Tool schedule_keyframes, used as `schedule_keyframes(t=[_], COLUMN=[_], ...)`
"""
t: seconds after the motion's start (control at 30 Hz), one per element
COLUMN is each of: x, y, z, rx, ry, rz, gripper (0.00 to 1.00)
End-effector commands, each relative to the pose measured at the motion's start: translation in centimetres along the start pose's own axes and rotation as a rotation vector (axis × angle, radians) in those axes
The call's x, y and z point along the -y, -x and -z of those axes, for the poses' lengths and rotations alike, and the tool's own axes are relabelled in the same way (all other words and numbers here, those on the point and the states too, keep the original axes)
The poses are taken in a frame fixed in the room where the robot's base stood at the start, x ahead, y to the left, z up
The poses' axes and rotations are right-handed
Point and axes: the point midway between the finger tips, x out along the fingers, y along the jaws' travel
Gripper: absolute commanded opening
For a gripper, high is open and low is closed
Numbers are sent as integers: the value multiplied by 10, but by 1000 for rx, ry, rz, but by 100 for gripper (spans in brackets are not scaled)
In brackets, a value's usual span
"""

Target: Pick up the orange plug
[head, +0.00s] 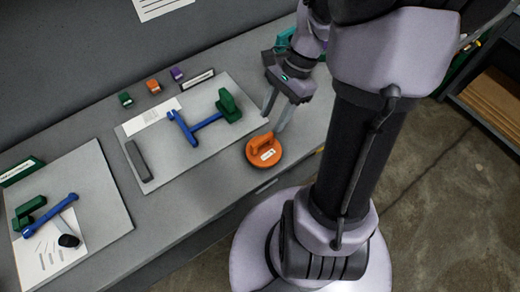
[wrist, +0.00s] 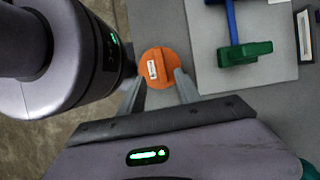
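The orange plug (head: 264,151) is a round disc with a raised grip bar and a white label. It rests on the grey bench near its front edge, just right of the grey board. It also shows in the wrist view (wrist: 160,75), beyond and between my fingertips. My gripper (head: 275,119) is open and empty, with its two grey fingers pointing down toward the plug. In the wrist view the fingertips (wrist: 158,84) appear on either side of the plug. I cannot tell whether they touch it.
A grey board (head: 199,157) holds a blue tool (head: 184,129), a green clamp-like piece (head: 228,105) and a dark bar (head: 139,161). A second board (head: 101,205) lies at left. Small green (head: 126,99), orange (head: 153,86) and purple (head: 177,73) blocks stand behind.

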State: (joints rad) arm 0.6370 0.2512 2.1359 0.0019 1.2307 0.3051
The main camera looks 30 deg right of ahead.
Motion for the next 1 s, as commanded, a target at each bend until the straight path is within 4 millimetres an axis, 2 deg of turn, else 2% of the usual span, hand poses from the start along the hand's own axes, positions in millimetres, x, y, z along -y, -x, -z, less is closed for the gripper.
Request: schedule_keyframes(t=[0.03,0.1,0.33,0.5,0.57,0.73,0.77,0.93,0.97,1.0], x=[0,0,1,2,2,2,2,2,2,2], y=[-18,-32,-53,-89,-96,-93,-93,-93,-93,-93], z=[2,2,1,3,2,1,1,1,1,1], rx=[1,0,-2,0,-2,-2,-2,-2,-2,-2], ry=[1,1,2,1,1,1,1,1,1,1], rz=[-1,-1,1,-1,0,1,1,1,1,1], gripper=[40,40,40,40,40,40,38,5,0,0])
